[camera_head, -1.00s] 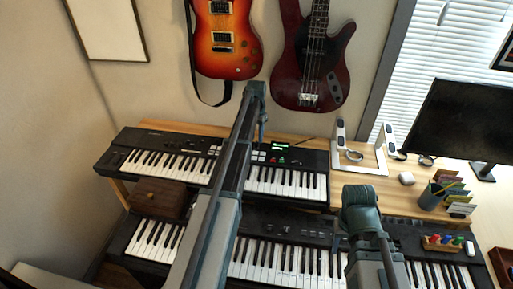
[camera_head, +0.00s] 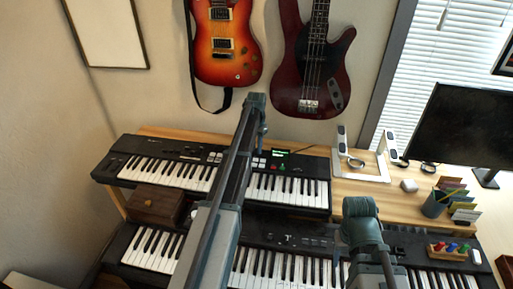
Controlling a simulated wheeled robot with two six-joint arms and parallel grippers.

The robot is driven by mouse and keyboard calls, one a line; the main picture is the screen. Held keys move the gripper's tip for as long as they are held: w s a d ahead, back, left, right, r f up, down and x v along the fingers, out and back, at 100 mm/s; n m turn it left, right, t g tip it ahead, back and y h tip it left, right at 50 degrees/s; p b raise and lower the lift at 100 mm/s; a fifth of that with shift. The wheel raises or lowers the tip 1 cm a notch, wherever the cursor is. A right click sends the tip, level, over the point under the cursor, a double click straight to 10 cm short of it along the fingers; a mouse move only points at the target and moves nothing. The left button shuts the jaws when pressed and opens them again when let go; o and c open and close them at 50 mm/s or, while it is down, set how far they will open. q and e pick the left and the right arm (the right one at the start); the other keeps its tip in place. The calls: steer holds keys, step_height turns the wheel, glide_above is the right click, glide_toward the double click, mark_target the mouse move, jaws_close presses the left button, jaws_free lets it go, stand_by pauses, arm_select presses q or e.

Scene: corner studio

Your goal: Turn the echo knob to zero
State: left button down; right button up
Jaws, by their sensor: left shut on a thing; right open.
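The upper keyboard (camera_head: 140,154) stands on the wooden desk, with a small green-lit screen (camera_head: 280,152) on its panel. A red control (camera_head: 271,166) and a green control (camera_head: 282,167) show below the screen. My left gripper (camera_head: 262,132) points down at the panel just left of the screen. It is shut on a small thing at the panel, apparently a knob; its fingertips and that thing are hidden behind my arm. No label is readable, so I cannot tell which knob is the echo knob. My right gripper (camera_head: 344,238) is open above the lower keyboard, partly hidden by its wrist.
A lower keyboard (camera_head: 300,266) runs along the front, with a brown wooden box (camera_head: 157,206) at its left. White stands (camera_head: 382,162), a pen cup (camera_head: 434,206) and a monitor (camera_head: 462,125) are at the right. Two guitars hang on the wall behind.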

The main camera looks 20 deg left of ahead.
arm_select(q)
steer(key=n, duration=0.4)
steer(key=shift+n, duration=2.6)
steer(key=c, duration=1)
jaws_free()
steer(key=shift+r, duration=0.15)
